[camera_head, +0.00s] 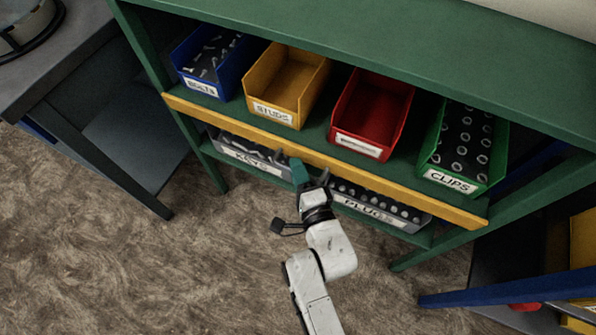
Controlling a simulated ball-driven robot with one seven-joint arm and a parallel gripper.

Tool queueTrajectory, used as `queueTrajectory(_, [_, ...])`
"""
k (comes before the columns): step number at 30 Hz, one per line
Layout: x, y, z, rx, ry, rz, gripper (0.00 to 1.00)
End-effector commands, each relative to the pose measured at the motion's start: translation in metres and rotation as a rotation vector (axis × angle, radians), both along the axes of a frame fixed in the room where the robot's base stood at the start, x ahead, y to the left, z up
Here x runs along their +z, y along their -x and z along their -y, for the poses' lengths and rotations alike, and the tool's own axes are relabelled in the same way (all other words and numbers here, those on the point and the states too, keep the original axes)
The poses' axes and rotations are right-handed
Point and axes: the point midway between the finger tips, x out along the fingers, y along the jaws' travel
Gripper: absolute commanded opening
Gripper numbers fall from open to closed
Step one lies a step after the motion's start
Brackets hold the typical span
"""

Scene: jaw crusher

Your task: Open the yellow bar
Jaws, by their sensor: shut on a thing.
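The yellow bar (402,188) runs across the front of the green shelf unit, just below the upper row of bins. It slopes down from left to right in the picture. My gripper (298,168) is at the middle of the bar, with its teal fingertip against it. It is shut on the yellow bar. The exact finger contact is too small to see clearly. My white arm comes up from below, in front of the lower shelf.
Above the bar stand a blue bolts bin (215,62), a yellow studs bin (285,82), a red bin (370,112) and a green clips bin (462,148). Grey keys (250,158) and plugs (380,212) bins sit below. A grey table (60,50) stands left. The floor in front is clear.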

Motion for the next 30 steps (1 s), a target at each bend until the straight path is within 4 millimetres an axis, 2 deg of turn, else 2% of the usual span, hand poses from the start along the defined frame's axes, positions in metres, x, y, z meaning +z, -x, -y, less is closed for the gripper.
queueTrajectory(1, [-0.010,0.002,-0.001,0.002,0.010,0.029,0.00])
queueTrajectory(6, [-0.019,0.004,-0.003,0.004,0.057,0.159,0.00])
queueTrajectory(30, [-0.052,0.001,-0.002,0.002,0.311,0.854,0.00])
